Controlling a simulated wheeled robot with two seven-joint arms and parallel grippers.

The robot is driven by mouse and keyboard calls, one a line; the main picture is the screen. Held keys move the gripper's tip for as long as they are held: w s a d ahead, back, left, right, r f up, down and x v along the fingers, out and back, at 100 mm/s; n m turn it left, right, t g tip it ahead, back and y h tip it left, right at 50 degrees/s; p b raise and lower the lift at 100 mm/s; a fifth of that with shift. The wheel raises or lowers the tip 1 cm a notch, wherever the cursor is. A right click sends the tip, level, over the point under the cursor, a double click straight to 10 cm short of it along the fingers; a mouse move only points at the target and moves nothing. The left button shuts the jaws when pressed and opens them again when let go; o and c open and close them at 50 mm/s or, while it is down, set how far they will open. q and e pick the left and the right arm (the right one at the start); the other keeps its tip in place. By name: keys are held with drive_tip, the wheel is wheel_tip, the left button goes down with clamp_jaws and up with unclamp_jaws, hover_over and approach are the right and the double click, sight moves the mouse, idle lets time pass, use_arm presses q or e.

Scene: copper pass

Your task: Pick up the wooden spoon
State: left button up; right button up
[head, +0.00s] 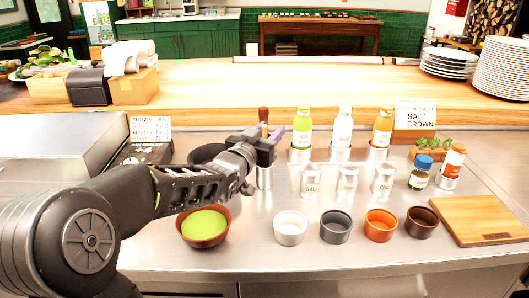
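My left arm comes in from the left. Its gripper (265,134) is over the steel counter, its two fingers apart, pointing away from me. An upright utensil with a dark red-brown top (263,114) shows between or just behind the fingers; a lighter, tan part shows below it. It may be the wooden spoon, but the gripper hides most of it. A metal cup (265,179) stands below the gripper, partly covered. I cannot tell whether the fingers touch the utensil. My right gripper is not in view.
A bowl of green powder (204,224) stands under my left forearm. Squeeze bottles (302,130), metal shakers (311,181) and small bowls (335,227) stand to the right. A cutting board (484,220) lies at the right. The front counter strip is clear.

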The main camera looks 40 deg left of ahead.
use_arm(q)
drive_tip(key=shift+c, duration=0.5)
clamp_jaws()
